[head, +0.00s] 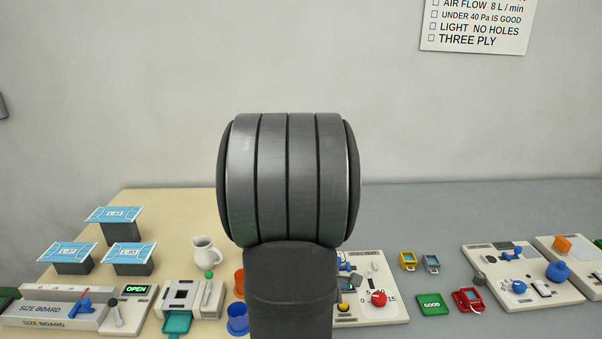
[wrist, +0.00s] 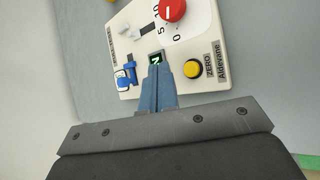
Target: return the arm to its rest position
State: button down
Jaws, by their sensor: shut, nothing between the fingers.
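My gripper (wrist: 157,78) shows in the wrist view with its two blue-grey fingers together and nothing between them. The fingertips overlap the lower edge of a cream test panel (wrist: 199,60), just below its small green-lit display (wrist: 156,60); I cannot tell whether they touch it. The panel carries a red knob (wrist: 172,9), a yellow button (wrist: 192,68) by the word ZERO, and a blue clamp (wrist: 129,75). In the head view my arm's dark links stand upright in the middle and hide the gripper and part of that panel (head: 396,312).
Left, on the cream table (head: 178,203), are blue masks on dark blocks (head: 122,232), a mug (head: 206,251), a size board (head: 50,310) and blue and orange cups (head: 238,319). Right, on grey, are a green GOOD block (head: 432,304), a red piece (head: 468,301) and more panels (head: 520,288).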

notch_tip(320, 180, up, 5)
jog(key=shift+f, duration=0.1)
dwell(0.5)
